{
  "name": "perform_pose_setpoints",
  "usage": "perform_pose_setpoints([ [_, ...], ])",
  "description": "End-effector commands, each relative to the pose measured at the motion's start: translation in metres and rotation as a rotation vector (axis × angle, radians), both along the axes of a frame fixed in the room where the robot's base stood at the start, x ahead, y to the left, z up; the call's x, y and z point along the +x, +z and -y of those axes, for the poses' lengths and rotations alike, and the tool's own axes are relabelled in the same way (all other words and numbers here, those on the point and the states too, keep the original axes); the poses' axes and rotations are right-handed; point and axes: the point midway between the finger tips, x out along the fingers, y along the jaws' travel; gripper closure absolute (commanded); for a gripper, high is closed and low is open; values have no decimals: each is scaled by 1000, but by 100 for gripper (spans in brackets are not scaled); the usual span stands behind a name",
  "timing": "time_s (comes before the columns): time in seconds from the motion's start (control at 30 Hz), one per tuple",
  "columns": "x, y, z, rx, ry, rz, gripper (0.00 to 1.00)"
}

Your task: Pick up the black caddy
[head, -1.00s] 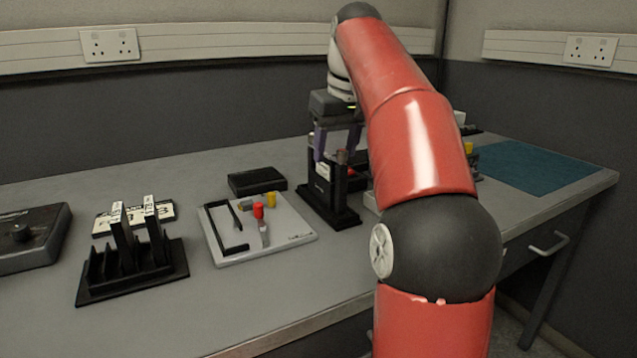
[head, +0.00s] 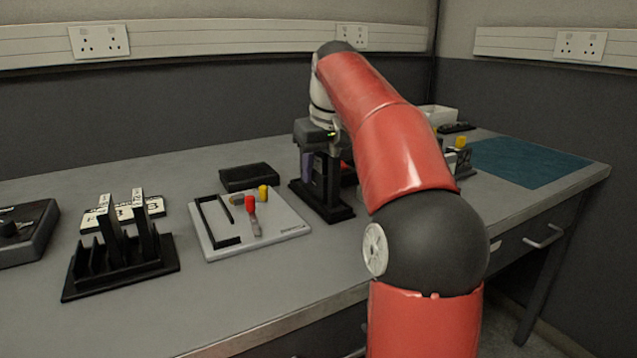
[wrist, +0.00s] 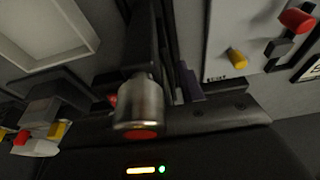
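What looks like the black caddy (head: 334,188) is an upright black stand on a wide flat base, on the bench just left of my arm. In the wrist view its base (wrist: 222,113) lies below the camera, with a metal cylinder (wrist: 138,103) with a red end near the middle. My gripper (head: 316,165) is down at the top of the caddy. One purple finger (wrist: 190,83) shows beside the caddy's upright. The other finger is hidden, so I cannot tell whether the gripper is closed on it.
Left of the caddy is a pale board (head: 272,235) with red and yellow parts, and a flat black box (head: 249,177) behind it. A slotted black rack (head: 120,272) stands further left. A teal mat (head: 530,162) lies at right. The front bench strip is clear.

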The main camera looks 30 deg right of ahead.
Motion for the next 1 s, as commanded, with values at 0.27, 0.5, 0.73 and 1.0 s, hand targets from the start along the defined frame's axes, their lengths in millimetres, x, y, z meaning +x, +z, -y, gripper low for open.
perform_pose_setpoints([
  [0.27,0,1,0,0,0,1,95],
  [0.5,0,2,0,0,0,1,95],
  [0.73,1,26,0,0,1,3,95],
  [1.0,1,87,-1,0,2,4,95],
])
